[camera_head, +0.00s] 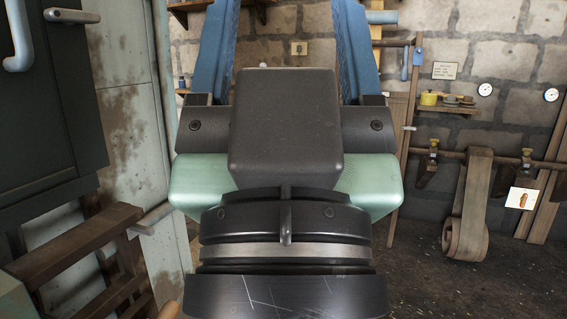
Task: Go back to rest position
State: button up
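My gripper (286,30) fills the middle of the view, seen from behind, with its dark wrist and body low and its two blue fingers reaching up past the top edge. The fingers stand wide apart, and only the stone wall and shelf items show between them. The fingertips are cut off by the top of the picture. I see nothing held in the visible part. A broad tan belt (470,205) hangs from a rail at the right, apart from my gripper.
A dark cabinet (50,130) with a pale handle and a wooden frame (85,245) stand close at the left. A wall shelf (455,108) holds a yellow pot (430,99). A picture card (521,198) is at the far right. The floor at lower right is open.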

notch_tip(320, 180, up, 35)
jog(key=p, duration=3.3)
jog(key=shift+a+r, duration=0.15)
jog(key=shift+w, duration=0.1)
